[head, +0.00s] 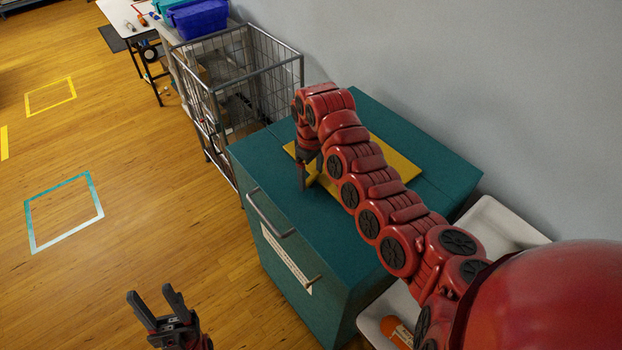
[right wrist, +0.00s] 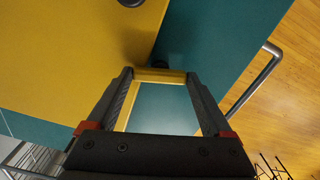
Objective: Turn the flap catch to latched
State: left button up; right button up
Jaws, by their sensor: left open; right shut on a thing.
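A teal box (head: 270,165) has a yellow flap (head: 400,165) on its top, partly hidden behind my right arm. My right gripper (head: 305,180) points down at the flap's near edge. In the right wrist view, its fingers (right wrist: 161,78) are shut on a small yellow bar (right wrist: 160,74), which I take to be the flap catch. My left gripper (head: 153,293) is open and empty above the floor, away from the box.
The box's front has a metal handle (head: 265,217) and a white label (head: 287,262). A wire cart (head: 252,75) stands behind it, and a white tray (head: 510,215) lies to its right against the wall. The wooden floor on the left is clear, with taped outlines (head: 63,212).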

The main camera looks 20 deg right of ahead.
aim_at(311, 177)
jog(key=shift+m+b, duration=0.4)
jog(key=shift+m, duration=1)
jog(key=o, duration=1.1)
jog(key=shift+o, duration=0.2)
jog(key=shift+r, duration=0.1)
notch_tip(311, 177, up, 17)
jog(key=b, duration=0.1)
jog(key=shift+r, duration=0.15)
jog(key=shift+r, duration=0.1)
